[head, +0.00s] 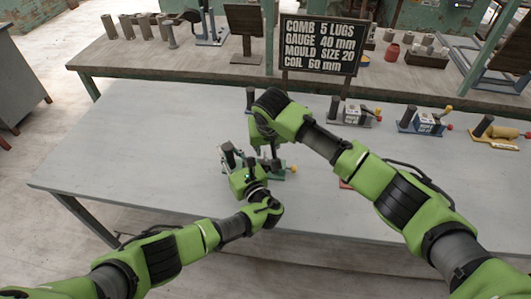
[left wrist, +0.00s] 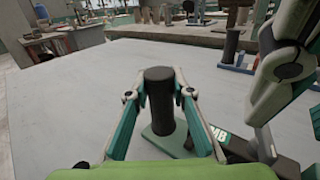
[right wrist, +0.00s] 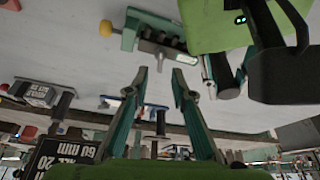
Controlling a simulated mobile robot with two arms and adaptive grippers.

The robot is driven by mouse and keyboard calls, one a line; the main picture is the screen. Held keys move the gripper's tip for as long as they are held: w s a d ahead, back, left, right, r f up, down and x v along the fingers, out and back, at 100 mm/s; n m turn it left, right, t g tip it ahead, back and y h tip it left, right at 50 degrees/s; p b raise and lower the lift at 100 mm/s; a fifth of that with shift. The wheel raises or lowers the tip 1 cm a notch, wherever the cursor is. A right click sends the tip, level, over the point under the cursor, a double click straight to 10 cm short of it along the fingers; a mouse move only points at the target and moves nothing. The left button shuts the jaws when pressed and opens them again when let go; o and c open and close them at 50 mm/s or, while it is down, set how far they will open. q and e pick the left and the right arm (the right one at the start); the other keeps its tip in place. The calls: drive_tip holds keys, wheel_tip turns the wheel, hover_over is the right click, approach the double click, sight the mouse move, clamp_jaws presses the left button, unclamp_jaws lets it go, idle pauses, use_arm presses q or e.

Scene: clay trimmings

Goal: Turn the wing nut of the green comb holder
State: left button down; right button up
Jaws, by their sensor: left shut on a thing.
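The green comb holder (head: 276,172) stands on the table, partly hidden by my arms, with a yellow-orange knob (head: 293,168) at its right end. My left gripper (head: 232,158) is shut on the holder's dark upright post; in the left wrist view the fingers flank the post (left wrist: 160,100) above a green base plate (left wrist: 166,142). My right gripper (right wrist: 158,72) is open and empty, its fingers pointing at the holder. In the right wrist view, the holder's green body (right wrist: 155,28) shows beyond the fingertips, apart from them, with its knob (right wrist: 105,28).
Grey (head: 350,113), blue (head: 422,122) and yellow (head: 495,132) holders stand along the table's right side. A black sign (head: 321,45) reads comb 5 lugs, gauge 40 mm, mould size 20, coil 60 mm. The table's left part (head: 130,140) is clear.

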sight(265, 155)
drive_tip(key=shift+x, duration=2.2)
clamp_jaws()
